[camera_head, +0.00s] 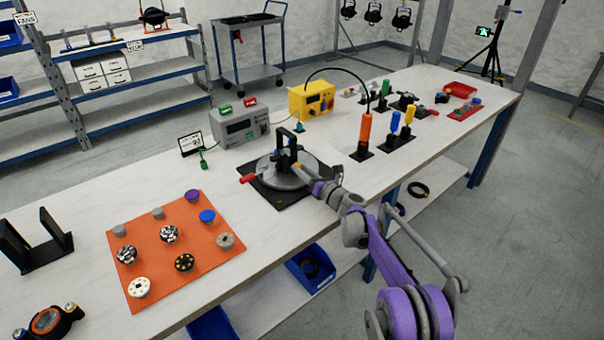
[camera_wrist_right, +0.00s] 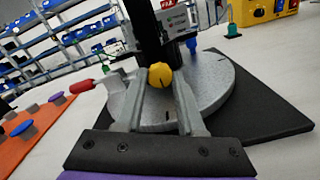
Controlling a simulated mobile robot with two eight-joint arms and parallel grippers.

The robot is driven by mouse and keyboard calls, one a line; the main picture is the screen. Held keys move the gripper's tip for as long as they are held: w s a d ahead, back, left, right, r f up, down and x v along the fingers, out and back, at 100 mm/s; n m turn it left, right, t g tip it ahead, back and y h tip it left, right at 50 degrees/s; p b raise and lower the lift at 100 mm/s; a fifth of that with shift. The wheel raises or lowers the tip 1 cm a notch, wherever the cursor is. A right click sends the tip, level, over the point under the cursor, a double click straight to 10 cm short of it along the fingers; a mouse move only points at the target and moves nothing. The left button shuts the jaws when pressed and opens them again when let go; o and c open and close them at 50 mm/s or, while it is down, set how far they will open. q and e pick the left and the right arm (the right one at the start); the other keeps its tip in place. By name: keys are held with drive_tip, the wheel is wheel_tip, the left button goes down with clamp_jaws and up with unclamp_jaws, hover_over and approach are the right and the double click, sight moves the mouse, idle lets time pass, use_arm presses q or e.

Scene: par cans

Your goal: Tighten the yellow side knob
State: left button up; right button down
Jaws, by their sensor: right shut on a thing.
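The yellow side knob (camera_wrist_right: 160,75) is a small round knob low on the side of a black upright post (camera_wrist_right: 148,35). The post stands at a round grey metal plate (camera_wrist_right: 217,85) on a black mat (camera_wrist_right: 262,118). In the head view the plate (camera_head: 265,173) is at mid-table, and the yellow knob (camera_head: 297,165) is a small spot at my gripper's tip. My right gripper (camera_wrist_right: 160,84) is shut on the yellow knob, with one finger on each side of it. A red-ended handle (camera_head: 248,178) sticks out at the plate's left. My left gripper is not seen.
An orange mat (camera_head: 150,258) with several knobs lies to the left. A grey meter box (camera_head: 240,124) and a yellow box (camera_head: 311,99) stand behind the plate. Upright tools, including an orange-handled one (camera_head: 365,128), stand to the right. Bare tabletop (camera_head: 225,200) lies between mat and plate.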

drive_tip(key=shift+m, duration=0.4)
drive_tip(key=c, duration=0.5)
unclamp_jaws()
drive_tip(key=shift+s+d, duration=0.1)
drive_tip(key=v, duration=1)
drive_tip(key=shift+s+d, duration=0.15)
drive_tip(key=shift+s, duration=0.1)
